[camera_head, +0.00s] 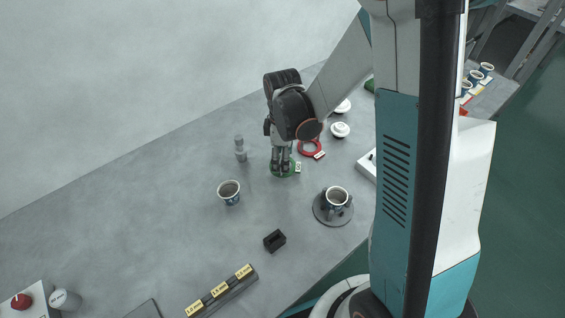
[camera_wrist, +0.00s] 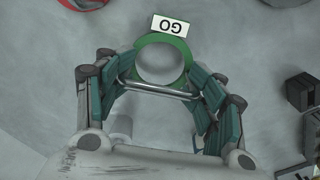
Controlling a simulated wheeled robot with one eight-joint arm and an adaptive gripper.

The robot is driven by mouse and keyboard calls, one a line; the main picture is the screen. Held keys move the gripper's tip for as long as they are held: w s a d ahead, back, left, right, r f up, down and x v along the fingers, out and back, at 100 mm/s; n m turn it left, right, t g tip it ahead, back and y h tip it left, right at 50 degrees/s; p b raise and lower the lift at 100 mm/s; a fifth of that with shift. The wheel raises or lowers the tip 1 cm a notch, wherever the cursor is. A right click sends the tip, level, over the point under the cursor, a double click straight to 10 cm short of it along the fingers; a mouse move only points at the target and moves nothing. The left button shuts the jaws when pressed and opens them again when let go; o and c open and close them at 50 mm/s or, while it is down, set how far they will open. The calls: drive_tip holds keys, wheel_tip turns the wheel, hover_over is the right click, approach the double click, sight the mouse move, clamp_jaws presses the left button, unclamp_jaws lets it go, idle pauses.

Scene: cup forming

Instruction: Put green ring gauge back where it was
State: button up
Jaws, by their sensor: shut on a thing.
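The green ring gauge (camera_head: 276,173) is at my gripper (camera_head: 281,169) in the head view, at or just above the grey table top. Its white tag (camera_head: 298,167) sticks out to the right. In the wrist view the ring (camera_wrist: 184,50) lies flat between the fingertips of my gripper (camera_wrist: 160,82), which is shut on it. The tag (camera_wrist: 174,24), reading GO upside down, points away from the palm. The fingers hide part of the ring in the head view. I cannot tell whether it touches the table.
A red ring gauge (camera_head: 318,145) with a white tag lies just behind and right. A grey cylindrical piece (camera_head: 240,153) stands left. A cup (camera_head: 229,198) stands in front left, and another cup (camera_head: 337,205) is on a round plate (camera_head: 326,220). A black block (camera_head: 274,241) lies nearer.

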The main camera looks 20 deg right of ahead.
drive_tip(key=shift+f, duration=0.95)
drive_tip(key=shift+f+b, duration=0.2)
drive_tip(key=shift+b, duration=0.15)
drive_tip(key=o, duration=1.2)
drive_tip(key=shift+r, duration=0.1)
